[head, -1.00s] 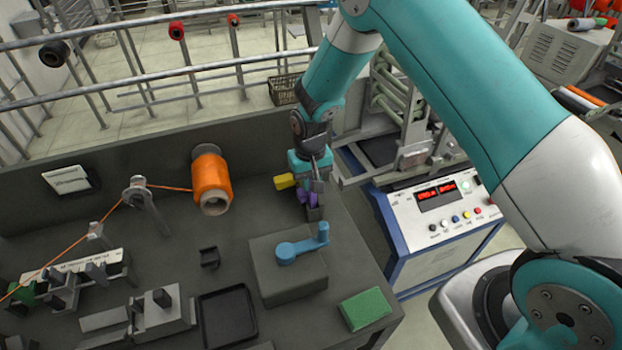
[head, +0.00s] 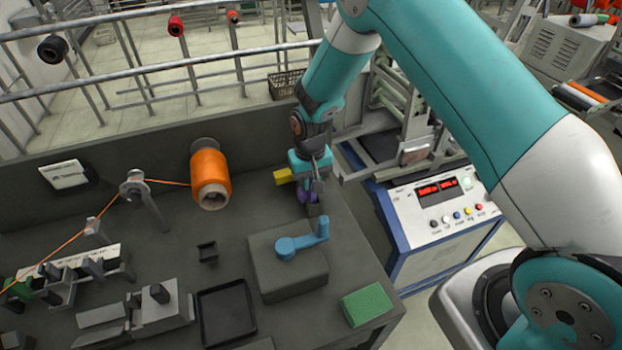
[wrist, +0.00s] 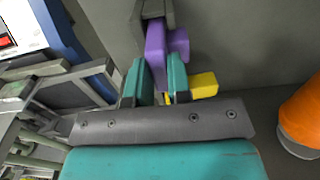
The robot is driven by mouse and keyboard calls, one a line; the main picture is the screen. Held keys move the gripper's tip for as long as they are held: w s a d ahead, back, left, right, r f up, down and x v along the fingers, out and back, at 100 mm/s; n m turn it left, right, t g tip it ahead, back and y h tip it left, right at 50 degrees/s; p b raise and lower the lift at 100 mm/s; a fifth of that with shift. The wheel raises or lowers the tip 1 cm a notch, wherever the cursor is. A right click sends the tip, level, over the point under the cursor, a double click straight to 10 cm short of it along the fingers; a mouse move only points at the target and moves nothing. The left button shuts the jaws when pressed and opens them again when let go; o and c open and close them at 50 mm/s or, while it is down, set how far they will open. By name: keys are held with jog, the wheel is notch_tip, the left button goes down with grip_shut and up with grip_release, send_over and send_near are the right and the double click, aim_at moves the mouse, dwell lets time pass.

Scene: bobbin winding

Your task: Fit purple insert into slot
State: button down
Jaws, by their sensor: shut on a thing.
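The purple insert (wrist: 155,48) is held between the two teal fingers of my gripper (wrist: 156,82) in the wrist view. Its far end meets a dark grey slotted piece (wrist: 158,12); how deep it sits there I cannot tell. A second purple part (wrist: 179,43) shows just right of it. In the head view the purple insert (head: 311,196) is small and partly hidden by my gripper, low over the bench near its right edge. A yellow block (head: 284,176) lies just left of my gripper, and also shows behind the right finger in the wrist view (wrist: 204,84).
A grey block with a blue crank (head: 290,247) stands in front of my gripper. A green block (head: 368,304) lies at the bench's right edge. An orange bobbin (head: 210,175) is to the left, a black tray (head: 226,313) nearer. A control panel (head: 445,200) stands right of the bench.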

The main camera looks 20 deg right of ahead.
jog(key=c, duration=1)
grip_release()
jog(key=shift+r, duration=0.1)
notch_tip(320, 180, up, 17)
jog(key=b, duration=0.3)
jog(key=shift+r, duration=0.15)
